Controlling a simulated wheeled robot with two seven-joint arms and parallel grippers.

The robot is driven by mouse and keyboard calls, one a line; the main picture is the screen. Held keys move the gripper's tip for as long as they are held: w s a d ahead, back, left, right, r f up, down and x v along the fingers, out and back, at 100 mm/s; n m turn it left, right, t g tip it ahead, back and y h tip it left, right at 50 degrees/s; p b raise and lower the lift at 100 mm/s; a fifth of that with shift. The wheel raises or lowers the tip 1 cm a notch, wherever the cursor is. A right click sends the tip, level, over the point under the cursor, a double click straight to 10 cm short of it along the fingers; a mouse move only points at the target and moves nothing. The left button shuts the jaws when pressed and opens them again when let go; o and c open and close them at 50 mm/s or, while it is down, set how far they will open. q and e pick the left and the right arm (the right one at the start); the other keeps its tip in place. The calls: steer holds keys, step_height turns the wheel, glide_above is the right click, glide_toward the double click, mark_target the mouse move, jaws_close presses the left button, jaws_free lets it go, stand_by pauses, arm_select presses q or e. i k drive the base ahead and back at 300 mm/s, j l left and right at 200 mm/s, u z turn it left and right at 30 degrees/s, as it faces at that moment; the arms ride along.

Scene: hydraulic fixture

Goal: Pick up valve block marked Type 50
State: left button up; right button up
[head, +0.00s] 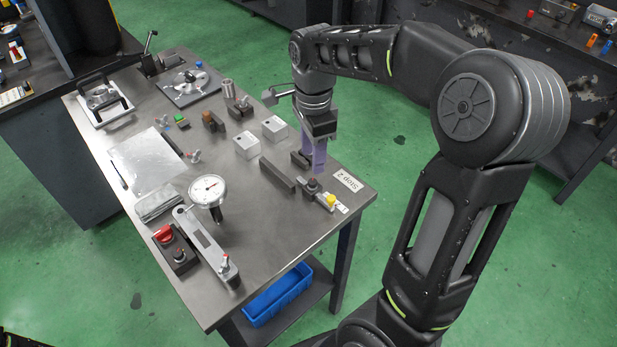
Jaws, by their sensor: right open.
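My right gripper (314,159) reaches down from the right over the right part of the steel table, with purple fingers. It is open, and its fingertips are low, close beside a small dark block (299,160). I cannot tell whether they touch it. Two light grey blocks, one (246,145) nearer the middle and one (275,129) closer to the gripper, stand to its left. Darker blocks (213,121) sit farther left. No Type 50 marking is readable, so I cannot tell which is the valve block. My left gripper is not in view.
A long dark bar (277,175) and a fitting with a yellow cap (330,200) lie near the gripper. A dial gauge (208,190) stands toward the front. A "Stop 2" label (348,180) marks the right edge. A blue bin (278,294) is below.

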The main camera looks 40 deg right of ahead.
mark_target(274, 129)
steer(key=k, duration=1)
